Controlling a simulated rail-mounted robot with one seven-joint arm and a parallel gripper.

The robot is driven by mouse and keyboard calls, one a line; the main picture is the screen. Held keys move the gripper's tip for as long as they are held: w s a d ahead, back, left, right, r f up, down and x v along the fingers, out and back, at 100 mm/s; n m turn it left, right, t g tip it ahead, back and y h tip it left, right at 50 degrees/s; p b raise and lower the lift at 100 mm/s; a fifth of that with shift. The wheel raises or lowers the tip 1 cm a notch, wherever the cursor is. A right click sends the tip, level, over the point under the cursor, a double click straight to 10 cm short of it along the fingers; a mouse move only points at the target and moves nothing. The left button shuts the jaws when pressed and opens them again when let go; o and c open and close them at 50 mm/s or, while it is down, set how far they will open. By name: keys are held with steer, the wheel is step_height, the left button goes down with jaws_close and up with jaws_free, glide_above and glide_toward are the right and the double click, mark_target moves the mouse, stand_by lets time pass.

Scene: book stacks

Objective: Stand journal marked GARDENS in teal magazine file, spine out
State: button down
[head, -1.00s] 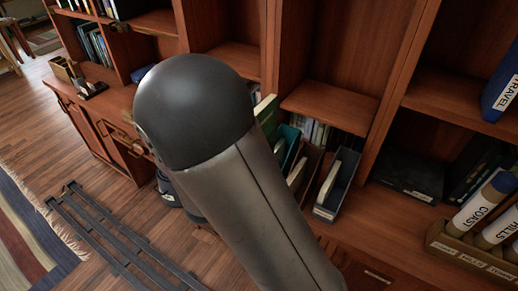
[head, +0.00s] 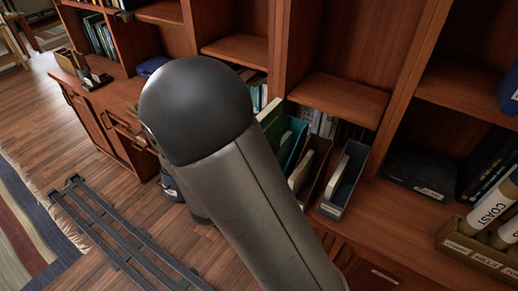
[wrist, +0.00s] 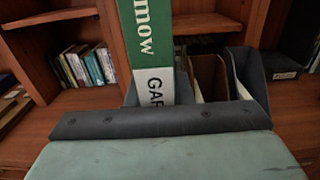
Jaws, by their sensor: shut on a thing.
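The GARDENS journal (wrist: 155,85) is green with a white label, of which "GAR" shows; it stands upright in the wrist view, its spine toward the camera. My gripper (wrist: 155,122) is shut on it; its dark bar hides the journal's lower end. In the head view my arm hides the gripper, and a green panel, likely the journal (head: 269,114), shows beside the arm. The teal magazine file (head: 293,147) stands on the shelf at the left of a row of files, just right of that panel. I cannot tell whether the journal is inside it.
A brown file (head: 316,172) and a grey-blue file (head: 346,182) with pale contents stand right of the teal one. A crate (head: 474,252) of labelled rolls is at the right. Books and shelf uprights stand behind. A dark rail frame (head: 115,235) lies on the floor.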

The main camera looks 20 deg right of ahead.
step_height(320, 180, down, 6)
steer(key=b, duration=0.4)
steer(key=shift+f+b, duration=0.1)
steer(key=shift+b, duration=0.2)
steer(key=shift+x, duration=1.2)
steer(key=w+d+f+b, duration=0.5)
steer(key=w+d, duration=0.3)
steer(key=d, duration=0.2)
steer(key=shift+d+f+b, duration=0.35)
steer(key=shift+d+b, duration=0.05)
steer(key=shift+b, duration=0.45)
steer(key=shift+w, duration=0.1)
steer(key=c, duration=1.2)
jaws_free()
steer(key=shift+f, duration=0.1)
steer(key=shift+c, duration=0.8)
